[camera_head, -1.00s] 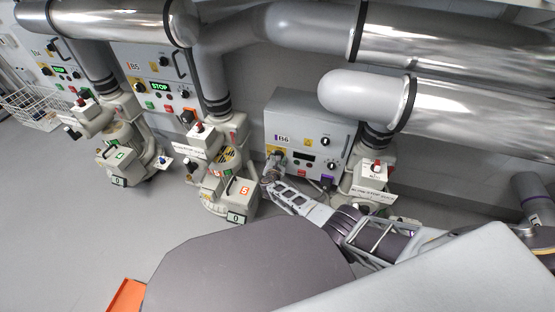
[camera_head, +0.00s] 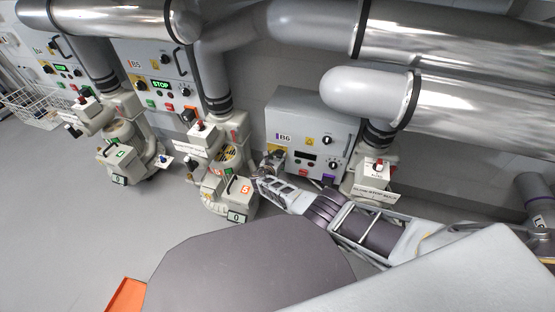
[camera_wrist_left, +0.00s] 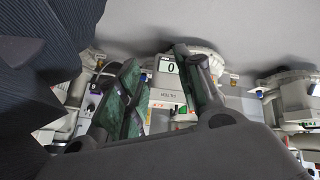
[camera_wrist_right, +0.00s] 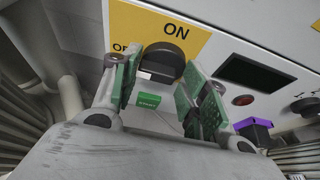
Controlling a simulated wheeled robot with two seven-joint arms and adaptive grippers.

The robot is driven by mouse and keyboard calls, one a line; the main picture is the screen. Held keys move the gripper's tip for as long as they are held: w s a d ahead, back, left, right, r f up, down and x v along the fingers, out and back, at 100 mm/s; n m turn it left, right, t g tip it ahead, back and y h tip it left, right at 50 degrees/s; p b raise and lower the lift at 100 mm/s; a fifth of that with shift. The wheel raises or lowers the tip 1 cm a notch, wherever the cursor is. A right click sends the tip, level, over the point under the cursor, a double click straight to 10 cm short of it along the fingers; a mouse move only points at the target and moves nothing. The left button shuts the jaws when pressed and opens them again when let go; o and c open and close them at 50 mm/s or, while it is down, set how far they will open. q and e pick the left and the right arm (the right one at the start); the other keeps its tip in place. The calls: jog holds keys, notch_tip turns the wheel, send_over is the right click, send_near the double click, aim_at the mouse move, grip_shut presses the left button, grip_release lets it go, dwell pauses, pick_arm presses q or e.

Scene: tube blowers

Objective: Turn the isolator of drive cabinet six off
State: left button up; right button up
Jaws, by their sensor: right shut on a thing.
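Drive cabinet six is the grey box (camera_head: 318,115) labelled B6 at centre right in the head view. Its isolator is a black knob (camera_wrist_right: 165,60) on a yellow plate (camera_wrist_right: 190,32) in the right wrist view. ON is readable above the knob; OFF is partly hidden at its left by a finger. My right gripper (camera_wrist_right: 160,76) is shut on the knob with green-padded fingers either side. In the head view my right gripper (camera_head: 268,170) covers the cabinet's lower left. My left gripper (camera_wrist_left: 165,85) is open and empty in the left wrist view, away from the cabinet.
Cabinet B5 (camera_head: 150,60) shows a green STOP. Large silver pipes (camera_head: 455,100) run overhead.

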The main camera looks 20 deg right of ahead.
jog(key=shift+w+a+r, duration=0.35)
jog(key=shift+w+a, duration=0.05)
jog(key=shift+a, duration=0.1)
jog(key=o, duration=0.9)
jog(key=shift+f, duration=0.1)
jog(key=shift+s+d+f, duration=0.2)
jog(key=shift+d+f, duration=0.05)
jog(key=shift+d, duration=0.05)
jog(key=shift+s+a, duration=0.15)
jog(key=shift+s, duration=0.1)
jog(key=shift+s+a+r, duration=0.1)
jog(key=shift+s+a, duration=0.05)
jog(key=shift+s, duration=0.05)
jog(key=v, duration=0.6)
jog(key=shift+a+r, duration=0.1)
jog(key=shift+r, duration=0.15)
jog(key=shift+r, duration=0.1)
dwell(0.6)
